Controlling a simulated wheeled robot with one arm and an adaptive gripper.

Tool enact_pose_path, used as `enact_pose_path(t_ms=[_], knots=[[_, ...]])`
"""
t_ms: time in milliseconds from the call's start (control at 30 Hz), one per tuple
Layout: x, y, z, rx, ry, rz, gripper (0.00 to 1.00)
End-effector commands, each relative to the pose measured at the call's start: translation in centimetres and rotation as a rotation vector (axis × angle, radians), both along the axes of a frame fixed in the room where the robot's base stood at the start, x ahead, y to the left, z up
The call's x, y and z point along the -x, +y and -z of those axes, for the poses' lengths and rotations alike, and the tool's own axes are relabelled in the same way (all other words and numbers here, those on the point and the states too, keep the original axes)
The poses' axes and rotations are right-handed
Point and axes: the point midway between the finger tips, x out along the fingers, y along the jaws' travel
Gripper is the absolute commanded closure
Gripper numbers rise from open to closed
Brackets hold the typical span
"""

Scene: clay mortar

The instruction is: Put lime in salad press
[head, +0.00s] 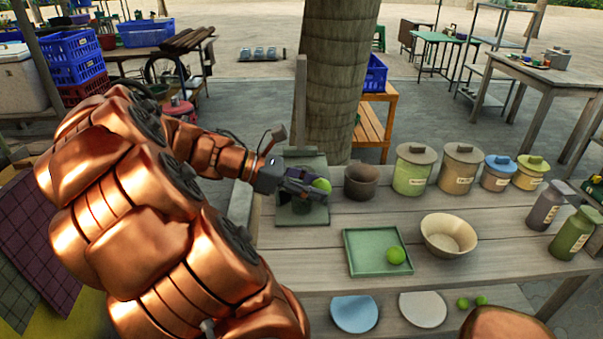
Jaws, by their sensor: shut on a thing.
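My gripper (308,186) is shut on a green lime (322,184), which shows at its fingertips. It holds the lime over a grey-green stand (317,217) with an upright wooden post (300,100), which looks like the press. The gripper hides the middle of this stand, and I cannot tell how high the lime is above it. A dark clay mortar (361,184) stands just right of the stand. A second lime (396,255) lies on a square green tray (364,260) nearer the front.
Lidded jars (414,170) line the back of the wooden table. A cream bowl (447,236) sits right of the tray, with bottles (574,234) at far right. Plates (355,313) and two small limes (481,300) lie on a lower shelf. A tree trunk (335,80) rises behind.

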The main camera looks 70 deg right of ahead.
Motion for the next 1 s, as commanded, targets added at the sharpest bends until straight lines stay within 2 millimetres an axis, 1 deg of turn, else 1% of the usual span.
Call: enact_pose_path(t_ms=[67, 167, 600, 1000], knots=[[0.2, 0.0, -0.1, 0.0, 0.0, 0.017, 0.91], [-0.3, -0.7, 0.0, 0.002, -0.001, 0.021, 0.91], [-4.3, -6.3, 0.7, 0.0, -0.001, 0.017, 0.91], [-7.6, -10.9, 1.3, -0.001, -0.002, 0.015, 0.91]])
